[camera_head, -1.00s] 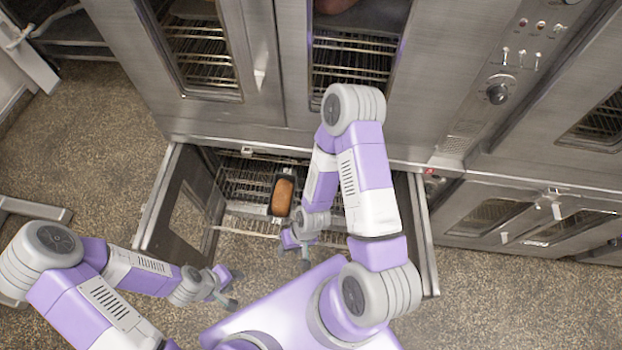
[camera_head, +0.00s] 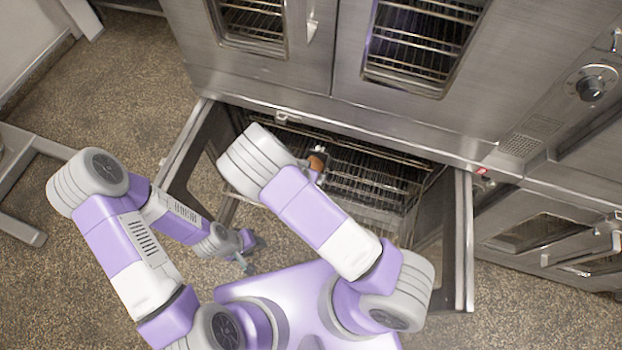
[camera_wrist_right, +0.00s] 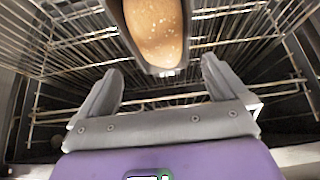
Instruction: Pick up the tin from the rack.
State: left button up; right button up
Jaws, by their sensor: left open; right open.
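In the right wrist view the tin (camera_wrist_right: 164,71) is at the top centre on the wire rack (camera_wrist_right: 222,94), just beyond my right gripper (camera_wrist_right: 160,86). That gripper's fingers are spread with nothing between them, and its opening faces the tin's near end. In the head view only a small part of the loaf (camera_head: 317,160) shows behind my right arm, which also hides the right gripper. My left gripper (camera_head: 254,255) is open and empty, in front of the lower oven.
The lower oven's two doors stand open, left door (camera_head: 192,150) and right door (camera_head: 462,240), flanking the rack. The closed upper oven doors (camera_head: 330,60) are above the opening. A metal stand leg (camera_head: 25,230) is at the left. Speckled floor is clear at lower right.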

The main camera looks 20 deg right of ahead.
jog(key=shift+w+f, duration=0.3)
jog(key=shift+b+x, duration=0.45)
jog(key=shift+x, duration=0.45)
jog(key=b+x, duration=0.1)
jog(key=x, duration=0.4)
jog(key=shift+s+f+b, duration=0.2)
jog(key=shift+s+b, duration=0.2)
jog(key=shift+r, duration=0.1)
jog(key=c, duration=0.8)
